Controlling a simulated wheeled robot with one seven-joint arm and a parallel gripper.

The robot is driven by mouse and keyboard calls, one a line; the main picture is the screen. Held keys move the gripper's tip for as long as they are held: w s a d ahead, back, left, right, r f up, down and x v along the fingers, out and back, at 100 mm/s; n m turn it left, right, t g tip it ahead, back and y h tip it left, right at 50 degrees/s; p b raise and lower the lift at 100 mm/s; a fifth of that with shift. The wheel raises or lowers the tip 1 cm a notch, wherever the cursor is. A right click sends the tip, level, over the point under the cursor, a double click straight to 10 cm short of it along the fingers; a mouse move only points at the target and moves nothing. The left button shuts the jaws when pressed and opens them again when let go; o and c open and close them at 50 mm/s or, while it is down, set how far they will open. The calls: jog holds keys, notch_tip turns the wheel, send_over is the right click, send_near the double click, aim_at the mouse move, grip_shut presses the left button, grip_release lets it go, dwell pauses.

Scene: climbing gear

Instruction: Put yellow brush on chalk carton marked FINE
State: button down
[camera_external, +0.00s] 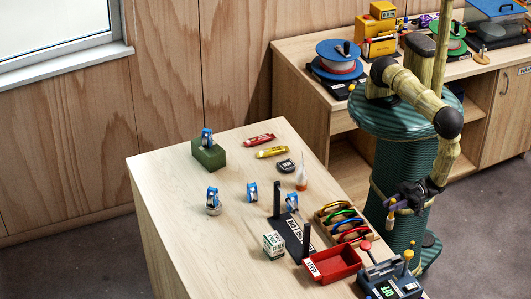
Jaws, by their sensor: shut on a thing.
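My gripper (396,203) is at the right, in the air beyond the right edge of the light wooden table.
A black stand (292,234), a red tray (333,262), a rack of coloured carabiners (341,221) and a grey device (390,279) crowd the area between carton and gripper. Blue-banded items, a green block (208,154) and red and yellow tubes (271,152) lie farther back. The table's left is clear.

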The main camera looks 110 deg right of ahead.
jog(key=w+a+r+n+g+y+b, duration=0.1)
jog(key=w+a+r+n+y+b, duration=0.15)
jog(key=w+a+r, duration=0.35)
jog(key=w+a+r+n+g+y+b, duration=0.15)
jog(key=w+a+y, duration=0.25)
jog(key=a, duration=0.4)
jog(key=w+a+r+n+g+y+b, duration=0.2)
jog(key=w+r+n+g+y, duration=0.35)
jog(key=w, duration=0.25)
jog(key=w+a+r+n+g+y+b, duration=0.2)
jog(key=w+r+n+g+y+b, duration=0.15)
jog(key=w+r+n+g, duration=0.35)
jog(key=w+d+r+n+g+b, duration=0.2)
jog(key=w+d+r+g+b, duration=0.3)
jog(key=w, duration=0.4)
jog(key=w+d+f+b, duration=0.1)
jog(key=w+d+f, duration=0.1)
jog(key=d, duration=0.6)
jog(key=w+d+f+b, duration=0.2)
jog(key=w+d, duration=0.3)
jog(key=d, duration=0.4)
jog(key=shift+d+f+g, duration=0.15)
jog(key=shift+f+g, duration=0.25)
jog(key=shift+f, duration=0.35)
jog(key=shift+w+n+y, duration=0.1)
jog(key=shift+n+y, duration=0.15)
